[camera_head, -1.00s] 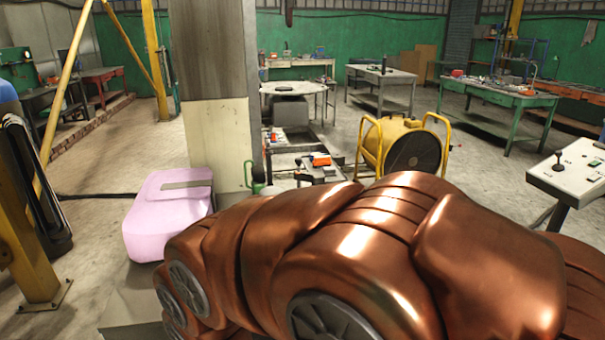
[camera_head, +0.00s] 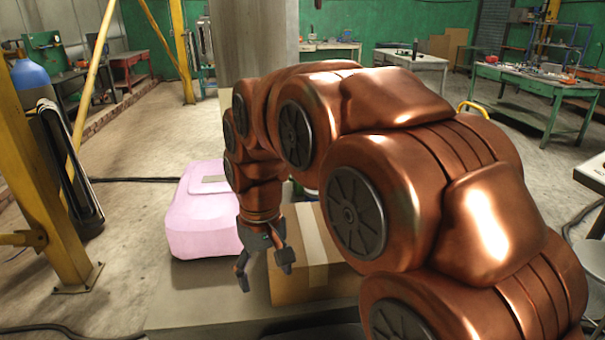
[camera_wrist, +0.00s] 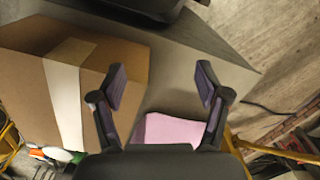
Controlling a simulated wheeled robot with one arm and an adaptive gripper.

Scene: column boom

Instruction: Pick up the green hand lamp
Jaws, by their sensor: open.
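In the head view no green hand lamp can be made out; my arm covers the area in front of the pillar. In the wrist view a small green object (camera_wrist: 62,155) shows at the lower left, past the cardboard box; it is too small to tell whether it is the lamp. My gripper (camera_head: 265,272) points down beside the left side of the cardboard box (camera_head: 330,288). In the wrist view my gripper (camera_wrist: 160,75) has its two fingers wide apart with nothing between them.
A pink case (camera_head: 200,225) lies left of my gripper on a grey surface (camera_head: 195,300). The pillar (camera_head: 252,35) rises behind my arm. A yellow post (camera_head: 40,190) stands at the left. Workbenches line the back. Bare floor lies at left.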

